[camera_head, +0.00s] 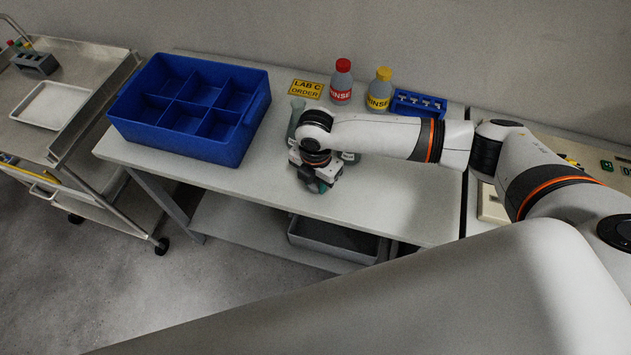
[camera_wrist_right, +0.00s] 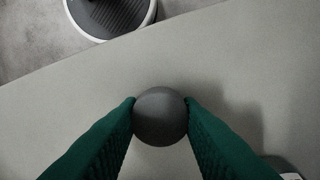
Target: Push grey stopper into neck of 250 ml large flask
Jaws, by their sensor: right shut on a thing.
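The grey stopper (camera_wrist_right: 160,117) shows in the right wrist view as a dark round top between the two green fingers. My right gripper (camera_wrist_right: 160,104) is shut on it, with a fingertip touching each side. In the head view my right gripper (camera_head: 318,184) points down over the front middle of the bench, and the stopper is hidden there. I cannot make out the 250 ml large flask in either view. The wrist view does not show whether a neck is under the stopper. My left gripper is not in view.
A blue divided crate (camera_head: 190,146) stands on the left of the bench (camera_head: 400,205). Behind my right arm are a red-capped bottle (camera_head: 341,84), a yellow-capped bottle (camera_head: 379,90), a blue rack (camera_head: 420,103) and a yellow sign (camera_head: 306,89). The bench's front right is clear.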

